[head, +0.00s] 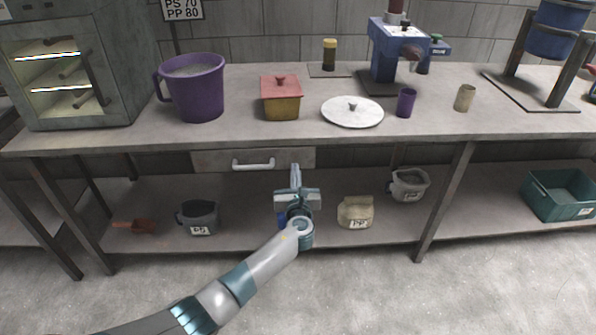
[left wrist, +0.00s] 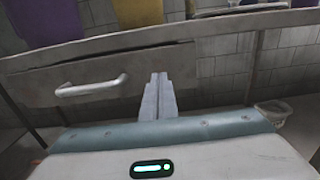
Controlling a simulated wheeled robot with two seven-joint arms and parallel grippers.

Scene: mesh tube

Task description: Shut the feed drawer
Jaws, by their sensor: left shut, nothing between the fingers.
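The feed drawer (head: 215,160) is a grey-brown front under the bench top, left of centre in the head view. Its pale bar handle (head: 253,165) shows on the front. The drawer front (left wrist: 35,88) and handle (left wrist: 92,88) also show at the left in the left wrist view. My left gripper (head: 295,168) is shut and empty in front of the drawer's right part, to the right of the handle. The fingertips (left wrist: 158,78) point at the drawer front's right part; I cannot tell whether they touch it. My right gripper is not in view.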

